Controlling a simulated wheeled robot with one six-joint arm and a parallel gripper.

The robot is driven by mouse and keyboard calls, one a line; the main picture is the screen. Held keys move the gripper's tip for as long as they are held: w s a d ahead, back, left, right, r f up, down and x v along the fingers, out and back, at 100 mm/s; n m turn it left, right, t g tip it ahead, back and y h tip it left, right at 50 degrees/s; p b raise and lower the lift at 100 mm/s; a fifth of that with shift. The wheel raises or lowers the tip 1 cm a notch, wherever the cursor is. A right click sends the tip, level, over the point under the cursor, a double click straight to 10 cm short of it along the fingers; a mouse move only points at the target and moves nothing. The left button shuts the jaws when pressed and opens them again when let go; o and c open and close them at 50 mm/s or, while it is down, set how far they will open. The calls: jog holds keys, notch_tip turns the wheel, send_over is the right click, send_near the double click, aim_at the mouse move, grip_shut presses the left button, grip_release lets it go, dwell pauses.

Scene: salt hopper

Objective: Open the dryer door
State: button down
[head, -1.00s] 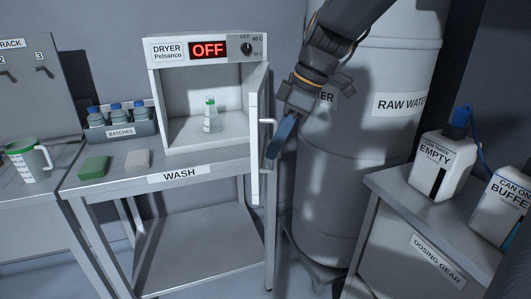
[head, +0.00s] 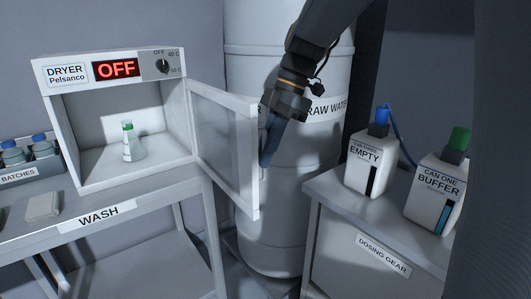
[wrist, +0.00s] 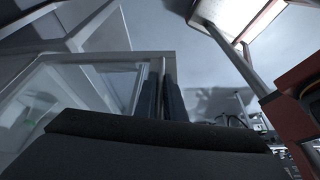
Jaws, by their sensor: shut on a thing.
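The white dryer (head: 112,66) stands on the wash bench, its display lit with OFF. Its door (head: 222,135), a white frame around a grey glass pane, stands swung open to the right, inner face toward me. My gripper (head: 268,155), with blue fingers, is at the outer side of the door's free edge, shut on the door handle. The handle is mostly hidden by the door edge and fingers. In the wrist view the dark fingers (wrist: 161,98) stand next to the door frame (wrist: 112,57). A flask with a green cap (head: 130,142) stands inside the dryer.
A large raw water tank (head: 245,75) stands behind the door. The dosing gear cabinet (head: 330,195) at right bears the can marked empty (head: 368,165) and the buffer can (head: 435,190). On the wash bench (head: 110,212) are a pale block (head: 43,206) and a batches rack (head: 20,177).

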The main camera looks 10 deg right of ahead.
jog(key=c, duration=1.8)
grip_release()
jog(key=shift+w, duration=0.1)
jog(key=shift+c, duration=0.2)
jog(key=v, duration=0.7)
jog(key=shift+r+b, duration=0.4)
jog(key=shift+b, duration=0.05)
jog(key=shift+d, duration=0.15)
jog(key=s+d+f+m+h, duration=0.1)
jog(key=s+f+m, duration=0.4)
jog(key=f+m, duration=0.2)
jog(key=s+d+f+m+h, duration=0.2)
jog(key=s+f+m, duration=0.4)
jog(key=f, duration=0.4)
jog(key=s+d+f+m+t+h, duration=0.1)
jog(key=s+d+f+m, duration=0.1)
jog(key=s+f+m, duration=0.3)
notch_tip(320, 180, down, 4)
jog(key=m, duration=0.2)
jog(key=shift+s+m, duration=0.35)
jog(key=shift+m, duration=0.05)
